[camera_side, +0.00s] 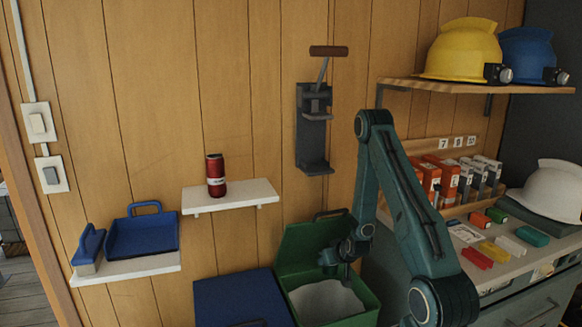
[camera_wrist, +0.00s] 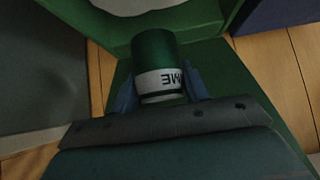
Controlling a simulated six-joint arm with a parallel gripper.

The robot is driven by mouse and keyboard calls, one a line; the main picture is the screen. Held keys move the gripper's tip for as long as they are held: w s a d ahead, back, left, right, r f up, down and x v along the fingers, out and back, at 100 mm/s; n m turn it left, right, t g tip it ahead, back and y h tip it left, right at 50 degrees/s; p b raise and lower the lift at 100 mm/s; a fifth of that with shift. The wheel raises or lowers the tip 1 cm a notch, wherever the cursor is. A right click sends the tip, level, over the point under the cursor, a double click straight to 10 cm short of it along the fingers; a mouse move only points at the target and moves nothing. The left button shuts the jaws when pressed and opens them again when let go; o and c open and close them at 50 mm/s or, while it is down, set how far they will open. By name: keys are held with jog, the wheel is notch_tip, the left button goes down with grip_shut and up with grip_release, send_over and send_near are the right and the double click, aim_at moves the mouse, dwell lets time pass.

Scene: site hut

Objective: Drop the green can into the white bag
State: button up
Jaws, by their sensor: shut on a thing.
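The green can (camera_wrist: 155,50), with a white lettered band, is between the blue fingers of my gripper (camera_wrist: 160,85) in the wrist view. My gripper is shut on it. In the side view my gripper (camera_side: 340,262) is low, over the back part of the open green bin; I cannot make out the can clearly there. The white bag (camera_side: 326,301) lines the inside of the green bin, open upward. A bit of the white bag also shows at the top edge of the wrist view (camera_wrist: 125,4), beyond the can.
The green bin (camera_side: 365,315) has its lid (camera_side: 300,245) raised at the back left. A blue bin (camera_side: 240,300) stands to its left. A red can (camera_side: 215,176) is on a wall shelf (camera_side: 248,195). A cluttered bench (camera_side: 520,265) is on the right.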

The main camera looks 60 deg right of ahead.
aim_at(333, 273)
jog(key=shift+f, duration=0.1)
jog(key=shift+f, duration=2.9)
jog(key=o, duration=1.1)
jog(key=shift+v, duration=3.8)
